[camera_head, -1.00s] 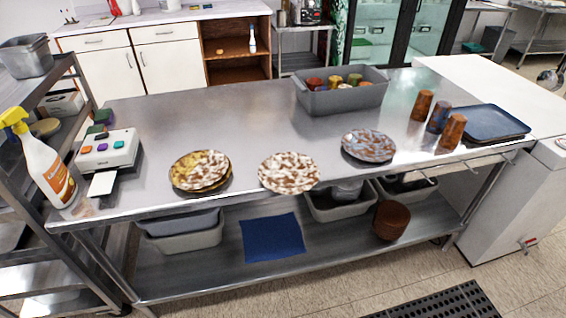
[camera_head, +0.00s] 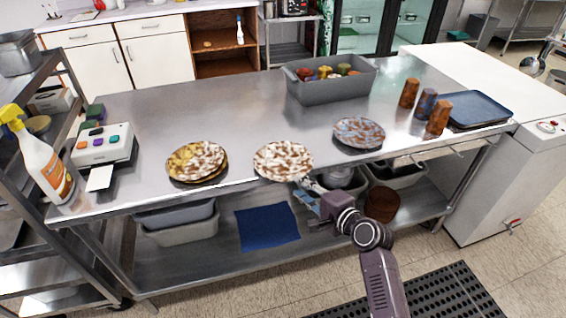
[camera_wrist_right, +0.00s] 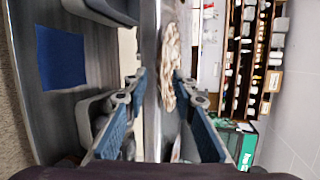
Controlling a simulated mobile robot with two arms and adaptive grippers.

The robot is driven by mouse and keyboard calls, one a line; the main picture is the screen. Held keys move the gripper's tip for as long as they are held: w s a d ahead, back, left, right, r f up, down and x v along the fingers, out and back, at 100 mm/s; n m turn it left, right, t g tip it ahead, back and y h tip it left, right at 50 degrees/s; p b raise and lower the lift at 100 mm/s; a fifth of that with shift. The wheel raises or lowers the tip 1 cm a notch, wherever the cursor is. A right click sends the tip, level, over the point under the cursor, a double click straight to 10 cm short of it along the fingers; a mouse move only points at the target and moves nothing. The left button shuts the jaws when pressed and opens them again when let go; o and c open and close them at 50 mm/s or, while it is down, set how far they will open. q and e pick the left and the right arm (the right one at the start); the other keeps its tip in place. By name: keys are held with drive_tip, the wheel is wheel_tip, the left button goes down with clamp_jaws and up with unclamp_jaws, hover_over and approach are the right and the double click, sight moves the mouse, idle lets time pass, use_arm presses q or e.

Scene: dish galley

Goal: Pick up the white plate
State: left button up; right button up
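The white plate (camera_head: 283,160), blotched with brown, lies at the front edge of the steel table, between a yellow-brown plate stack (camera_head: 196,160) on the left and a blue-grey and brown plate (camera_head: 358,133) on the right. My right gripper (camera_head: 305,191) is just in front of the table edge, close to the white plate's near right side. In the right wrist view the gripper (camera_wrist_right: 158,82) is open, with nothing between its fingers. The plate (camera_wrist_right: 169,62) shows edge-on ahead of the fingertips, apart from them. My left gripper is not in view.
A grey bin (camera_head: 330,84) with cups stands at the back of the steel table (camera_head: 240,115). Brown cups and a blue tray (camera_head: 478,108) are at the right; a spray bottle (camera_head: 42,160) is at the left. The lower shelf holds bins and a blue cloth (camera_head: 266,226).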

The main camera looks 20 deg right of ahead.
sight(291, 179)
drive_tip(key=shift+p+x, duration=0.4)
drive_tip(key=shift+x, duration=2.6)
drive_tip(key=shift+r, duration=0.1)
clamp_jaws()
